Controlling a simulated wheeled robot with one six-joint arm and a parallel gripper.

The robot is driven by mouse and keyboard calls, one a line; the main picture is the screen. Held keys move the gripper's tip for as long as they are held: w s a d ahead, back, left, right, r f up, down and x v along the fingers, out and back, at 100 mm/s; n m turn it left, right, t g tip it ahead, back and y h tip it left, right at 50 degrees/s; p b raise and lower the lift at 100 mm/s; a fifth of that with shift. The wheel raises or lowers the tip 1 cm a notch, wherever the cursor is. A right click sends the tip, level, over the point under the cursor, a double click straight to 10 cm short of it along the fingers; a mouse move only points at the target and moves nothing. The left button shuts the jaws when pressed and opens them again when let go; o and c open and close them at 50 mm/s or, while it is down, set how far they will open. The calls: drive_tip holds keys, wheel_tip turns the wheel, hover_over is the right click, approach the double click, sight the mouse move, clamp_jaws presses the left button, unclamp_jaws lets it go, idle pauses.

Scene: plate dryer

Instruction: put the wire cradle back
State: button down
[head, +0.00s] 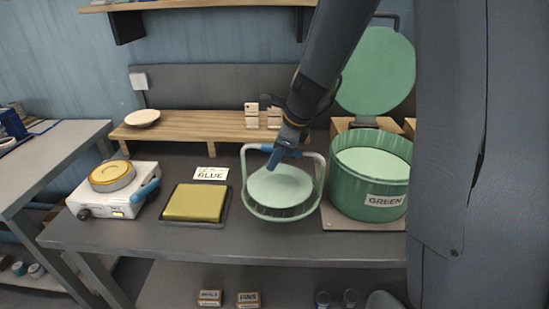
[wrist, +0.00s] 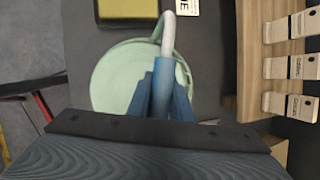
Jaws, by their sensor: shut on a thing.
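The wire cradle (head: 246,199) is a pale green round frame with a tall hoop handle, and a pale green disc (head: 280,187) lies in it. My gripper (head: 283,153) is shut on the handle's blue grip at the top of the hoop. In the wrist view the grip (wrist: 163,82) runs between the jaws (wrist: 163,105), above the green disc (wrist: 117,75). The cradle hangs over or rests on the table at its middle; I cannot tell which. A green round pot (head: 350,200) labelled GREEN stands just right of it, its round lid (head: 378,70) raised behind.
Left of the cradle are a yellow pad in a dark tray (head: 165,212), a BLUE card (head: 211,173) and a white hotplate-like device (head: 110,201) with a blue handle. A low wooden shelf (head: 185,128) stands behind, with a bowl (head: 142,118) and small labelled blocks (head: 252,115).

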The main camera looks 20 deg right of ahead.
sight(272, 180)
drive_tip(key=shift+f+b, duration=1.25)
drive_tip(key=shift+b, duration=0.05)
drive_tip(key=shift+f+b, duration=0.9)
drive_tip(key=shift+f, duration=0.55)
drive_tip(key=c, duration=1.5)
unclamp_jaws()
